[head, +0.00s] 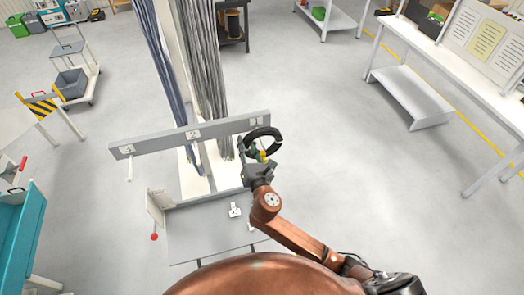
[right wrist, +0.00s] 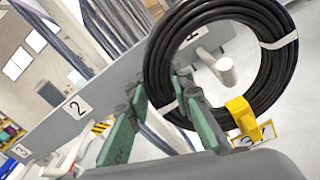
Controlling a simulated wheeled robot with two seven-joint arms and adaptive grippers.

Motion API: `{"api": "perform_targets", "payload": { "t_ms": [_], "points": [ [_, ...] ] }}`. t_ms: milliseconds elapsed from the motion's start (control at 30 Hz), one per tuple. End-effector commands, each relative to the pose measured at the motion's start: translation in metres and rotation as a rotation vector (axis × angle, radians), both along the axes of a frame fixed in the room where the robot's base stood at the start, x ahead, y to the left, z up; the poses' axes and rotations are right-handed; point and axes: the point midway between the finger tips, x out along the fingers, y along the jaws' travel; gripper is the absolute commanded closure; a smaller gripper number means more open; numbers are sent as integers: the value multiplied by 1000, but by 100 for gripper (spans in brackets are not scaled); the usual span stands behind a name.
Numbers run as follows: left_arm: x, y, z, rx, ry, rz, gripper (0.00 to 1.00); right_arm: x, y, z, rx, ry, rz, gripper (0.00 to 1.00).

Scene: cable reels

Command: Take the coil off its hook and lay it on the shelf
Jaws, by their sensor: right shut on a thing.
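The coil (head: 262,131) is a ring of black cable at the right end of the grey hook board (head: 160,141). In the right wrist view the coil (right wrist: 278,72) has white ties and a yellow clip (right wrist: 242,114) low on it. A white peg, the hook (right wrist: 224,70), shows inside the ring's opening; I cannot tell whether the coil rests on it. My right gripper (head: 260,162), with green fingers (right wrist: 180,88), is shut on the coil's near left side. The grey shelf (head: 208,236) lies below the board. My left gripper is not in view.
Long grey and blue cable bundles (head: 203,65) hang behind the board. More numbered pegs (head: 129,168) line it to the left. A red-knobbed lever (head: 154,236) stands at the shelf's left. A white bench (head: 445,60) stands far right; the floor between is clear.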

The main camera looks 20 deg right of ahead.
Motion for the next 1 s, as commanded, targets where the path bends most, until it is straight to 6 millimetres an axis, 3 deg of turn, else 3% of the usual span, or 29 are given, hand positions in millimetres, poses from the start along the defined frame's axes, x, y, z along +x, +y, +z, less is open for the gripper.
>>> {"api": "perform_targets", "payload": {
  "t_ms": [1000],
  "points": [
    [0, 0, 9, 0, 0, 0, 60, -30, -1, 2, 0, -4, 1, 100]
  ]
}}
